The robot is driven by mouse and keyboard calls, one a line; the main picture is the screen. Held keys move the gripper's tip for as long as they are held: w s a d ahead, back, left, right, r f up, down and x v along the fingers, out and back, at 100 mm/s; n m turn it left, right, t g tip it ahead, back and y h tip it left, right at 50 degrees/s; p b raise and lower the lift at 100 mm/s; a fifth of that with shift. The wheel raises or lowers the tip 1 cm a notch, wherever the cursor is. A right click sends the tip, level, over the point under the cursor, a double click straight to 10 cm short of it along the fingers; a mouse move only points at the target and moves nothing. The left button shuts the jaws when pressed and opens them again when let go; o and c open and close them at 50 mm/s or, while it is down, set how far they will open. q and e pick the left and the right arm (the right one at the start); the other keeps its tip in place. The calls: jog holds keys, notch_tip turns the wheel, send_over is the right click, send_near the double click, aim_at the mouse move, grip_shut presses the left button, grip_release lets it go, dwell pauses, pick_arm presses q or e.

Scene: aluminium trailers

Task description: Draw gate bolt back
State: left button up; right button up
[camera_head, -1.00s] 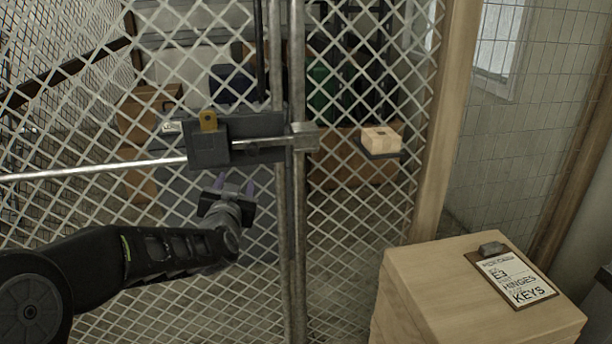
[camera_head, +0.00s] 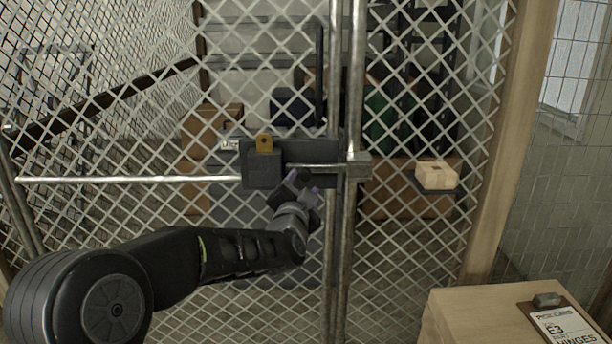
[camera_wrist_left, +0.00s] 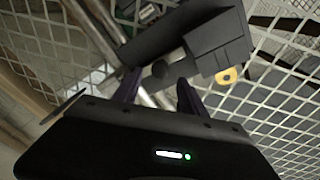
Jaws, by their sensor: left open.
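The gate bolt's dark housing (camera_head: 308,156) is mounted on the mesh gate (camera_head: 225,255). It has a dark block (camera_head: 262,172) and a brass tab (camera_head: 264,143) at its left end. The thin bolt rod (camera_head: 318,166) runs right to a metal keeper (camera_head: 358,165) on the upright post. My left gripper (camera_head: 303,183) is open just below the rod, its purple fingers tilted. My right gripper is not in view.
A long bright rail (camera_head: 130,180) crosses the gate to the left. A pale wooden block (camera_head: 435,176) sits on a small dark shelf at the right. A wooden box (camera_head: 480,312) with a clipboard (camera_head: 560,322) stands at the lower right. Boxes lie behind the mesh.

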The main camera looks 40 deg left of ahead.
aim_at(305, 177)
pick_arm(q)
jog(key=x, duration=0.6)
jog(key=shift+s, duration=0.1)
jog(key=shift+c, duration=0.3)
grip_shut()
dwell(0.9)
